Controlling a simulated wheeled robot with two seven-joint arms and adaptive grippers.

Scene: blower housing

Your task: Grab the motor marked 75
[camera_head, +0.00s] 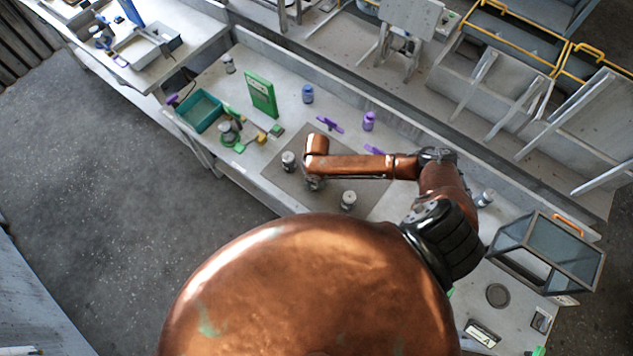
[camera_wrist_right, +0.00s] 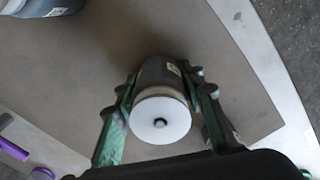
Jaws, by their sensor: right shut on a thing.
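A motor (camera_wrist_right: 160,112) with a dark body and a white round end sits between the green fingers of my right gripper (camera_wrist_right: 160,85) in the right wrist view. The gripper is shut on it. A small label shows on its side, but I cannot read its number. In the head view my right gripper (camera_head: 314,183) is over the grey-brown mat (camera_head: 378,192), mostly hidden by my arm. Two other motors stand on the mat: one to the left (camera_head: 288,161) and one to the right (camera_head: 348,200). Another motor shows at the top left of the wrist view (camera_wrist_right: 42,8). My left gripper is out of view.
A green board (camera_head: 260,93), a teal bin (camera_head: 200,111) and a blue bottle (camera_head: 307,94) stand on the bench's left part. A purple bottle (camera_head: 369,121) and purple clamp (camera_head: 330,124) lie behind the mat. A glass-sided box (camera_head: 548,252) is at the right.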

